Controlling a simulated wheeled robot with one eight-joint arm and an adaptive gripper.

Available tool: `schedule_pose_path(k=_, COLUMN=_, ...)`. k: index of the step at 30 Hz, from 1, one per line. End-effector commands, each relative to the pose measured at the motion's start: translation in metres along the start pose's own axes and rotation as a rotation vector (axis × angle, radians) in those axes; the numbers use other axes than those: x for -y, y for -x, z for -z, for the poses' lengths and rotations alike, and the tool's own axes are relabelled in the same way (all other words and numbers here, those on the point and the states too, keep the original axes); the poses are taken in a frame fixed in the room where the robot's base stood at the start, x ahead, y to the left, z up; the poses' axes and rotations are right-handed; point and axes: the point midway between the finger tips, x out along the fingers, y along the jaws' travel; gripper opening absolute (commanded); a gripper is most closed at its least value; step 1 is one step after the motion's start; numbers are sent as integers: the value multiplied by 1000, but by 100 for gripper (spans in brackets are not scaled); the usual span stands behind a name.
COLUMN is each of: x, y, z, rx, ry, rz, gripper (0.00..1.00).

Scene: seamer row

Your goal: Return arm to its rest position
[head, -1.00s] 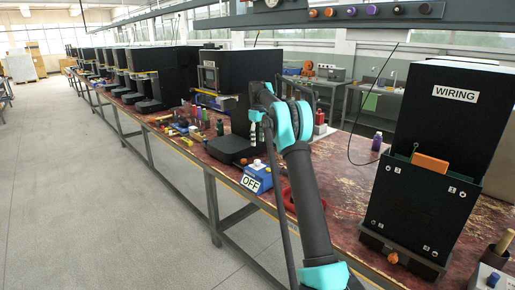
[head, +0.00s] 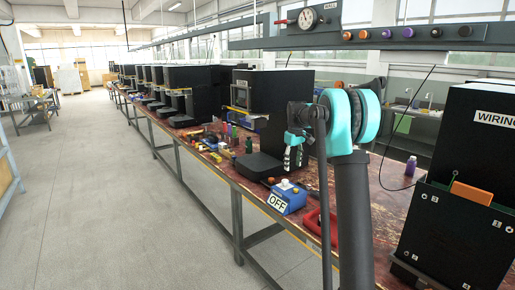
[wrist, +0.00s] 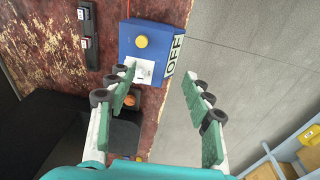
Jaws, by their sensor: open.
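My arm rises in front of the bench in the head view. My gripper (head: 294,150) hangs from its folded end, above the bench edge near a black machine's base. In the wrist view my gripper (wrist: 158,92) has its two green-padded fingers spread wide with nothing between the pads. The blue box (head: 287,197) also shows in the head view on the bench's front edge, below and apart from the gripper.
The long bench (head: 232,178) carries a row of black machines. A black WIRING cabinet (head: 450,215) stands at the right. A rail with a gauge (head: 307,19) and knobs runs overhead. A purple bottle (head: 411,166) stands behind the arm. The grey floor (head: 95,200) at left is clear.

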Motion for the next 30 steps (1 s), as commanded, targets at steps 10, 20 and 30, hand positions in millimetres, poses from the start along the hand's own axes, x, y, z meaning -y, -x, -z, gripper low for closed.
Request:
schedule_pose_path(k=10, x=71, y=-8, z=-122, rx=-80, ry=-204, rz=-42, gripper=51)
schedule_pose_path(k=20, x=152, y=-45, z=-255, rx=-162, ry=-398, rz=-68, gripper=51)
schedule_pose_path(k=30, x=230, y=-101, z=-375, rx=-241, ry=-566, rz=-81, gripper=51)
